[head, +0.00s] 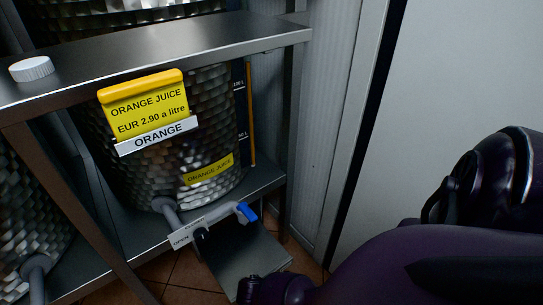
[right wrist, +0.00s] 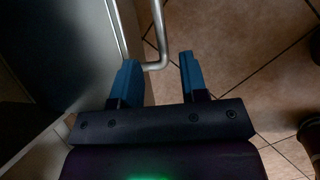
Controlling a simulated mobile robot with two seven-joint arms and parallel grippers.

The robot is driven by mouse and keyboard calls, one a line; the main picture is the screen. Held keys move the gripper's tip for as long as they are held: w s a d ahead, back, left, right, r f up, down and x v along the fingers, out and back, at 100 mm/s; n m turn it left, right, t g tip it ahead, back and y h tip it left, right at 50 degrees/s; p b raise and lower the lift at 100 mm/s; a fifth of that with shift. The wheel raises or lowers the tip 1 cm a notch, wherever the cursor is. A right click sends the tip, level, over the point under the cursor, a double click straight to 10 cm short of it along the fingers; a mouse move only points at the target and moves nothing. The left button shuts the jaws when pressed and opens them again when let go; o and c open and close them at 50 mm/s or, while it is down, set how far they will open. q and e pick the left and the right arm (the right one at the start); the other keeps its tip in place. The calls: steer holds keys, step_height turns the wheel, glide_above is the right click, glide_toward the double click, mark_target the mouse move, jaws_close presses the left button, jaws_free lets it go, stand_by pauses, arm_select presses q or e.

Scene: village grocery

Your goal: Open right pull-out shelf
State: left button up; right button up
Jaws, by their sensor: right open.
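A dark flat plate, which looks like the right pull-out shelf (head: 245,258), sticks out below the tap of the orange juice drum in the head view. In the right wrist view a bent metal bar handle (right wrist: 158,30) stands out beside a grey panel (right wrist: 75,45). My right gripper (right wrist: 158,60) is open, its two blue fingers on either side of the handle's bent end, near the fingertips. I cannot tell whether they touch it. In the head view my right arm comes in from the lower right, and its fingers are hidden. My left gripper is not in view.
A hammered metal drum (head: 215,120) with yellow orange juice labels stands on a metal rack (head: 230,38). Its tap has a blue handle (head: 246,211) above the plate. A pale wall panel (head: 440,90) closes the right side. Tiled floor (right wrist: 255,50) lies below.

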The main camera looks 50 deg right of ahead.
arm_select(q)
steer(key=p, duration=0.1)
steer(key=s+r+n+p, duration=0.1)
steer(key=p, duration=0.1)
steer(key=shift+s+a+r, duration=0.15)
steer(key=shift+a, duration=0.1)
arm_select(e)
steer(key=v, duration=0.5)
steer(key=shift+s+a+r, duration=0.1)
steer(key=shift+a+r, duration=0.05)
steer(key=shift+r, duration=0.2)
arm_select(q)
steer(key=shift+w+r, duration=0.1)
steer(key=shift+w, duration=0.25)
